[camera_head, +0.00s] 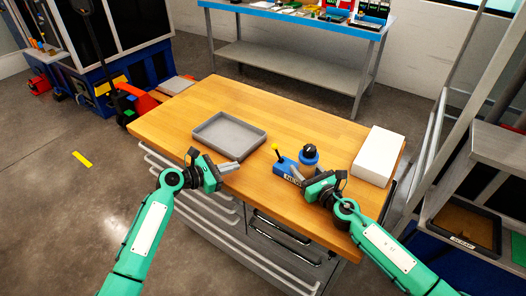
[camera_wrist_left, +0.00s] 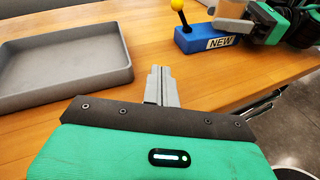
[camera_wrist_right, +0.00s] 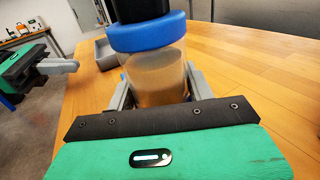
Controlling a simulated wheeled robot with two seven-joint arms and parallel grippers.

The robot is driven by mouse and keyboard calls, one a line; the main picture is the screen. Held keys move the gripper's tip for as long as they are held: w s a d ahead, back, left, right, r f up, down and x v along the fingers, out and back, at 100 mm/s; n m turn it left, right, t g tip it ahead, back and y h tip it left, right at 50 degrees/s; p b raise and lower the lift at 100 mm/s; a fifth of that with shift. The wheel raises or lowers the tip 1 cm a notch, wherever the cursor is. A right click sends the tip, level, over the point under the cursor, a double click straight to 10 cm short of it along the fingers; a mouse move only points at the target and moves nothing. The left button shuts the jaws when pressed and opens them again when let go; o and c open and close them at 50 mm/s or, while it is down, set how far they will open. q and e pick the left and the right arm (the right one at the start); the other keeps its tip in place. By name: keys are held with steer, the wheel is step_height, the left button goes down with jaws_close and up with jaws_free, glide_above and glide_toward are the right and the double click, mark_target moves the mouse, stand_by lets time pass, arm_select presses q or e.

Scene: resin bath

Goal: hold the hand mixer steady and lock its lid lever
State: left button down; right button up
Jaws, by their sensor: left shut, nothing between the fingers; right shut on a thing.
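The hand mixer has a blue base (camera_head: 282,166) with a "NEW" label, a clear cup (camera_wrist_right: 158,75) with brownish contents, and a blue collar (camera_wrist_right: 148,34) under a black top. Its lever with a yellow knob (camera_head: 275,146) stands up at the left end of the base, tilted slightly; the knob is at the top edge of the left wrist view (camera_wrist_left: 178,5). My right gripper (camera_head: 300,174) is shut on the cup, a finger on each side. My left gripper (camera_head: 236,167) is shut and empty, left of the mixer and apart from the lever.
A grey tray (camera_head: 229,145) lies on the wooden table (camera_head: 180,117), behind my left gripper. A white box (camera_head: 377,157) stands at the right end. The table's back and left are clear. Drawer handles line its front. A shelf bench (camera_head: 290,66) stands behind.

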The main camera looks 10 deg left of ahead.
arm_select(q)
steer(key=a+r+g+h, duration=0.1)
steer(key=s+a+r+g+h, duration=0.1)
steer(key=a+r+h, duration=0.1)
steer(key=shift+a+r+m+g, duration=0.15)
steer(key=shift+r+m+g, duration=0.15)
steer(key=shift+m, duration=0.1)
glide_toward(277, 151)
steer(key=shift+w+d+f, duration=0.2)
steer(key=shift+w+d, duration=0.4)
steer(key=shift+w+d+f, duration=0.15)
steer(key=shift+w+d, duration=0.5)
steer(key=shift+w+d+r, duration=0.15)
steer(key=shift+w+d, duration=0.25)
steer(key=shift+d, duration=0.3)
